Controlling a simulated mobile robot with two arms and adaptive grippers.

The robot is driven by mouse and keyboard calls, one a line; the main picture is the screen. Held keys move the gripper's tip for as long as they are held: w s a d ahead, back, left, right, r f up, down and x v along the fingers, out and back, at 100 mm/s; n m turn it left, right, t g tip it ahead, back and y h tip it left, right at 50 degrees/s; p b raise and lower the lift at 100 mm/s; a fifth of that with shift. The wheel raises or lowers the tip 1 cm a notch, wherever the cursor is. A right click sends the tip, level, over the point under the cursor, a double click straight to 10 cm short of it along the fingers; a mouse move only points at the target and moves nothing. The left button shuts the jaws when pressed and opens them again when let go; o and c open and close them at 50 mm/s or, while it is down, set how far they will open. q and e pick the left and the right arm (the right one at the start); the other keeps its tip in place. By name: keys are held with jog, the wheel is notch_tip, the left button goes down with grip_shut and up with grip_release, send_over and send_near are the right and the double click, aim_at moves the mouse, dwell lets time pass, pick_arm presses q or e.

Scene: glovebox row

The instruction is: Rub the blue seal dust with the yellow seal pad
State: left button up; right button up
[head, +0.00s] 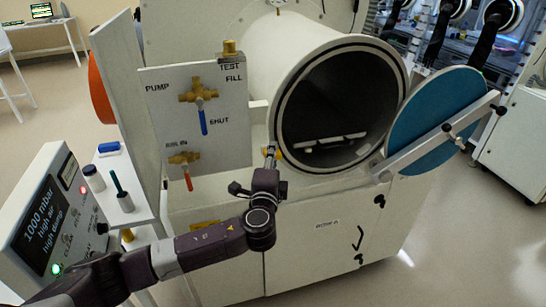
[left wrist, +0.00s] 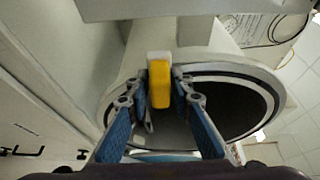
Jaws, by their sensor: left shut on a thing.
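My left gripper (head: 271,152) is shut on the yellow seal pad, at the lower left of the round port's rim. A little of the yellow pad (head: 279,154) shows beside the fingers. In the left wrist view the yellow pad (left wrist: 160,84), with a white top, stands between the blue-lined fingers of the left gripper (left wrist: 162,100). The port's dark seal ring (head: 279,110) runs around the opening. I cannot make out blue dust on it. Whether the pad touches the rim is unclear. My right gripper is not in view.
The port's round teal door (head: 430,118) hangs open at the right on a grey bar (head: 440,136). A white valve panel (head: 219,130) stands left of the port. A shelf with bottles (head: 124,200) and a pressure display (head: 42,225) are at the left. A tray (head: 325,142) lies inside the port.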

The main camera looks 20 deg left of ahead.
pick_arm(q)
jog(key=shift+w, duration=0.15)
jog(key=shift+w+d+b, duration=0.35)
jog(key=shift+w+d, duration=0.2)
jog(key=shift+d, duration=0.3)
jog(key=shift+w+d+b, duration=0.35)
jog(key=shift+w+d, duration=0.15)
jog(key=shift+d, duration=0.3)
jog(key=shift+w+a, duration=0.1)
jog(key=shift+s+a, duration=0.45)
jog(key=shift+a, duration=0.3)
jog(key=shift+s+a+r+p, duration=0.1)
jog(key=shift+s+a+p, duration=0.4)
jog(key=shift+a, duration=0.55)
jog(key=shift+s, duration=0.1)
